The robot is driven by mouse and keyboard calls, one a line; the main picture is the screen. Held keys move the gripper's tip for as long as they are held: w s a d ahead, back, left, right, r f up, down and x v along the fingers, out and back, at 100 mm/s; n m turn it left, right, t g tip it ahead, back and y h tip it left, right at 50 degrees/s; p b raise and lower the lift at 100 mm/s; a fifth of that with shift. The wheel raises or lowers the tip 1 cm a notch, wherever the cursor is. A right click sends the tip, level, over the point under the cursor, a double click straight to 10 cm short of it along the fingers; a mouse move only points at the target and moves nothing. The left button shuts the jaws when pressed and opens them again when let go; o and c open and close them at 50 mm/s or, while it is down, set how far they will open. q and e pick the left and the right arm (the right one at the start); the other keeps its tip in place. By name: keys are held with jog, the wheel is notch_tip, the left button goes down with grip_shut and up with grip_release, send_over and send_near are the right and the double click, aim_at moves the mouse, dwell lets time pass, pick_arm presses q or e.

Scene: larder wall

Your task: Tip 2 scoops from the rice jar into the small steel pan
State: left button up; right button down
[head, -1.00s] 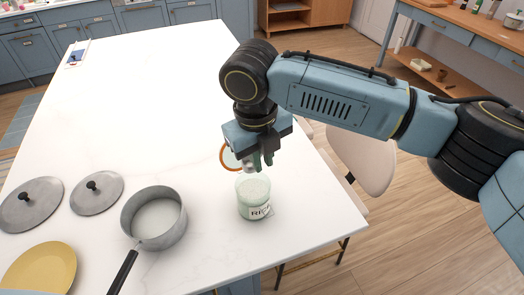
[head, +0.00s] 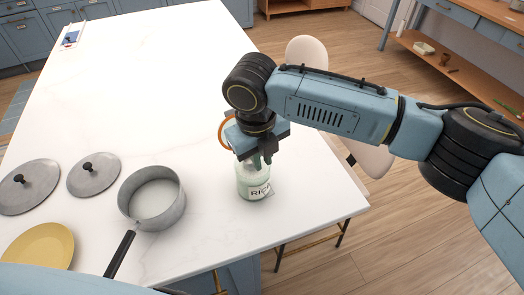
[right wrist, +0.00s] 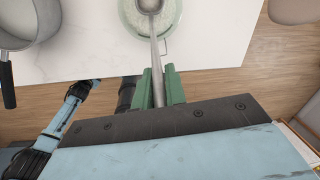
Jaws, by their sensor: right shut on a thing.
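The rice jar (head: 253,185), pale green glass with a label, stands upright near the right edge of the white counter. My right gripper (head: 263,160) is just above its mouth, fingers pointing down. In the right wrist view its green fingers (right wrist: 160,88) are shut on the handle of a steel scoop (right wrist: 157,50). The scoop's bowl is over or in the mouth of the jar (right wrist: 130,22); its depth is unclear. The small steel pan (head: 152,198) stands left of the jar, its black handle toward the front. Its bottom looks pale; I cannot tell whether rice lies there. My left gripper is not seen.
Two grey lids (head: 28,187) (head: 94,175) and a yellow plate (head: 38,247) lie left of the pan. An orange-rimmed round thing (head: 222,131) lies behind my right gripper. The counter behind is mostly clear. A pale chair (head: 306,52) stands beyond the right edge.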

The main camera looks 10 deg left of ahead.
jog(key=shift+f+b, duration=0.9)
jog(key=shift+f, duration=1.45)
jog(key=shift+r, duration=0.1)
jog(key=shift+r+p, duration=4.85)
jog(key=shift+r, duration=0.1)
